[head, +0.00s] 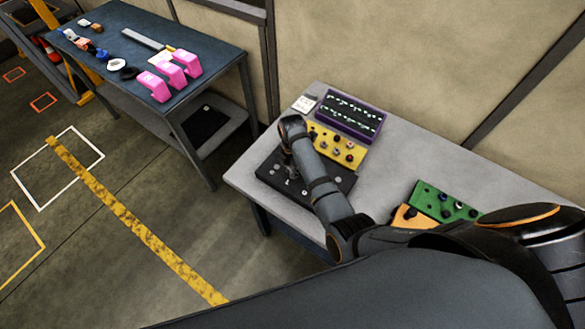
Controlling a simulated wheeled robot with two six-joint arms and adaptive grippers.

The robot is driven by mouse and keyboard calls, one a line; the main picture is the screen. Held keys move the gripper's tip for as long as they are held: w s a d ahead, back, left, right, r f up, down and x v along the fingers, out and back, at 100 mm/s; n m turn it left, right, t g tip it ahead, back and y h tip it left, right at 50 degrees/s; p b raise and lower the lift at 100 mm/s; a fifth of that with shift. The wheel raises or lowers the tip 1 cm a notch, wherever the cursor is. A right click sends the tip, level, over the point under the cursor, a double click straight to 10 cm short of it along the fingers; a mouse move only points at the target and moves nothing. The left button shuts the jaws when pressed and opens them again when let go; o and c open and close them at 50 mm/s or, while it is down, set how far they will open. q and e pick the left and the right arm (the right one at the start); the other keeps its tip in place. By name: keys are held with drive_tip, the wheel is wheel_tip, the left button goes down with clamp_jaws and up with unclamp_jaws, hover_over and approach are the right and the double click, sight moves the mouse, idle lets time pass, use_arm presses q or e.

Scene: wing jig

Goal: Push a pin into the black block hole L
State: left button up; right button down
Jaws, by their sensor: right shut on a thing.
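The black block (334,187) lies flat on the grey table, towards its left end. A few small round spots or pegs show on its top. I cannot read any hole letter. My right gripper (290,168) points down over the middle of the black block, below the bent wrist of my right arm. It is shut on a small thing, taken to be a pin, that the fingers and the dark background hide. I cannot tell whether the pin touches the block or sits in a hole. My left gripper is not in view.
A yellow block (352,158) with dark knobs and a purple rack (372,108) with several slots stand behind the black block. A green block (428,191) and an orange block (404,217) lie to the right. A blue-topped table (120,40) holds pink parts (172,72).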

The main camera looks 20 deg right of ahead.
drive_tip(key=shift+f, duration=0.55)
drive_tip(key=c, duration=1.1)
unclamp_jaws()
drive_tip(key=shift+r, duration=0.1)
wheel_tip(320, 180, up, 7)
drive_tip(key=shift+r, duration=0.2)
